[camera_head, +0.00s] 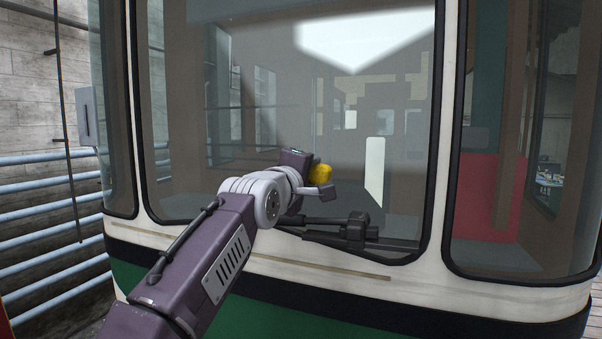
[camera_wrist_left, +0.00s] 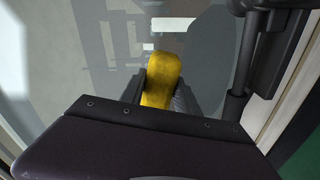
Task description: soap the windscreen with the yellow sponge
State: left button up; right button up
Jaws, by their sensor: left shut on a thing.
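The windscreen (camera_head: 290,90) is the large glass pane at the front of the tram, with reflections across it. My left gripper (camera_head: 316,182) is shut on the yellow sponge (camera_head: 320,173), close in front of the lower middle of the glass. In the left wrist view the sponge (camera_wrist_left: 161,78) sticks out beyond the jaws of the gripper (camera_wrist_left: 160,95), with glass behind it. I cannot tell whether the sponge touches the glass. No suds can be made out on the pane. My right gripper is not in view.
A black wiper (camera_head: 350,232) lies along the windscreen's lower edge, just below my left gripper; its arm also shows close at the right in the left wrist view (camera_wrist_left: 245,55). Blue railings (camera_head: 50,210) stand at the left. The upper glass is clear of obstacles.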

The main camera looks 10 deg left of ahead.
aim_at(330, 173)
pick_arm(q)
jog(key=shift+s+d, duration=0.2)
jog(key=shift+d, duration=0.45)
jog(key=shift+s+d+f, duration=0.1)
jog(key=shift+d, duration=0.85)
jog(key=shift+s+d+b, duration=0.1)
jog(key=shift+d+b, duration=0.2)
jog(key=shift+d, duration=0.2)
jog(key=shift+s+d+b, duration=0.25)
jog(key=shift+d+b, duration=0.15)
jog(key=shift+d, duration=0.85)
jog(key=shift+s+d, duration=0.25)
jog(key=shift+d, duration=0.85)
jog(key=shift+s+d, duration=0.15)
jog(key=shift+d, duration=0.55)
